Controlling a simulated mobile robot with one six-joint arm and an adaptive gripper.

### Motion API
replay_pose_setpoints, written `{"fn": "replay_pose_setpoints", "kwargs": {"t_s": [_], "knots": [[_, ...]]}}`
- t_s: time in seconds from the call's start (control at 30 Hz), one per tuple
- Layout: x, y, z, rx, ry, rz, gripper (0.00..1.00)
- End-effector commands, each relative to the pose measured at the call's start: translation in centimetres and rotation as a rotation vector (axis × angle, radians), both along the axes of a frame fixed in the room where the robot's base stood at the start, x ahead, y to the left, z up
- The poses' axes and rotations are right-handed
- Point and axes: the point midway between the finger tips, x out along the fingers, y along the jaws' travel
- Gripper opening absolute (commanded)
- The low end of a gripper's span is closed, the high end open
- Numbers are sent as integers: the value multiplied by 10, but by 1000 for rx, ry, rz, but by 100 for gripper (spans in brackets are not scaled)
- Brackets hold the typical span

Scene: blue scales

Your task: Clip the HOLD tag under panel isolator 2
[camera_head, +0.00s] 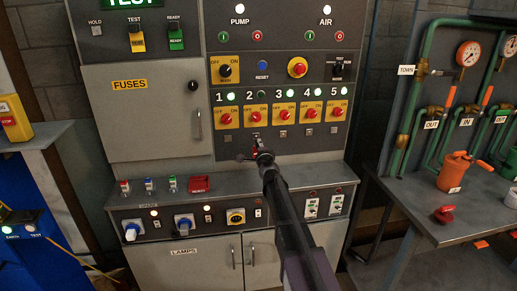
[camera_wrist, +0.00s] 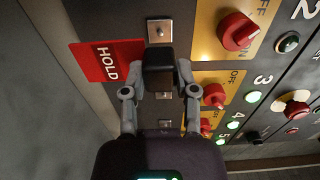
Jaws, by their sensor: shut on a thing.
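The red HOLD tag (camera_wrist: 107,61) shows in the wrist view, its inner edge at the fingertips of my gripper (camera_wrist: 158,66). My gripper is shut on it. In the head view my gripper (camera_head: 261,154) is in front of the panel, just below isolator 2 (camera_head: 252,118). Isolator 2's red knob also shows in the wrist view (camera_wrist: 238,32). Its small metal clip plate (camera_wrist: 160,31) is just beyond the fingertips. I cannot tell whether the tag touches the plate. Isolator 2's lamp (camera_head: 262,95) is dark, while the neighbouring lamps are lit green.
Isolator 3 (camera_head: 279,116) and the others stand in a row, with small plates below them. A shelf (camera_head: 150,207) with coloured padlock-like items juts out below the panel. A bench with green pipes (camera_head: 400,140) stands at the right.

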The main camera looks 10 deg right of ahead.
Motion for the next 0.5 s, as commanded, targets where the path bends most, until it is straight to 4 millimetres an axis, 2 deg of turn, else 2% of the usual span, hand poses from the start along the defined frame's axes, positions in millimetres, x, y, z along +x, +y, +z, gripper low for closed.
{"fn": "replay_pose_setpoints", "kwargs": {"t_s": [0.5], "knots": [[36,-1,0,0,0,-1,0]]}}
